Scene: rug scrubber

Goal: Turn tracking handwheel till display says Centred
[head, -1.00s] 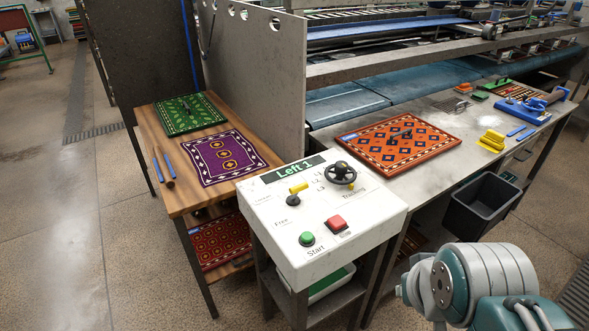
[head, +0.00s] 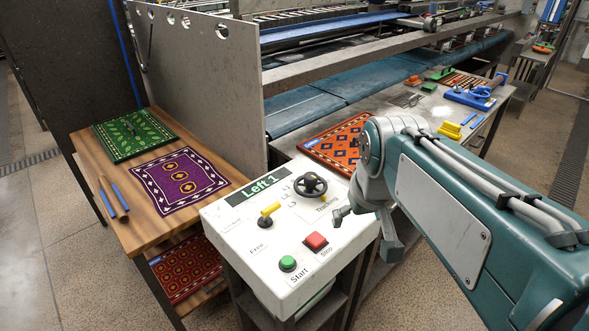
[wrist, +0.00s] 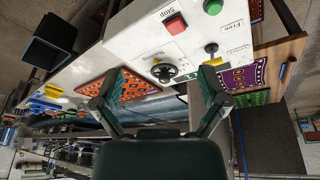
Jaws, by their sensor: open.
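The black tracking handwheel (head: 310,184) sits at the upper right of the white control panel (head: 225,215). It also shows in the wrist view (wrist: 164,72), beyond and between my fingers. The display (head: 264,187) at the panel's back edge reads "Left 1". My gripper (wrist: 160,88) is open and empty, its two fingers spread.
The panel also carries a yellow-handled lever (head: 269,211), a green Start button (head: 288,263) and a red Stop button (head: 315,241). A wooden table (head: 85,150) with green and purple rugs stands left. An orange rug (head: 335,140) lies on the metal table behind.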

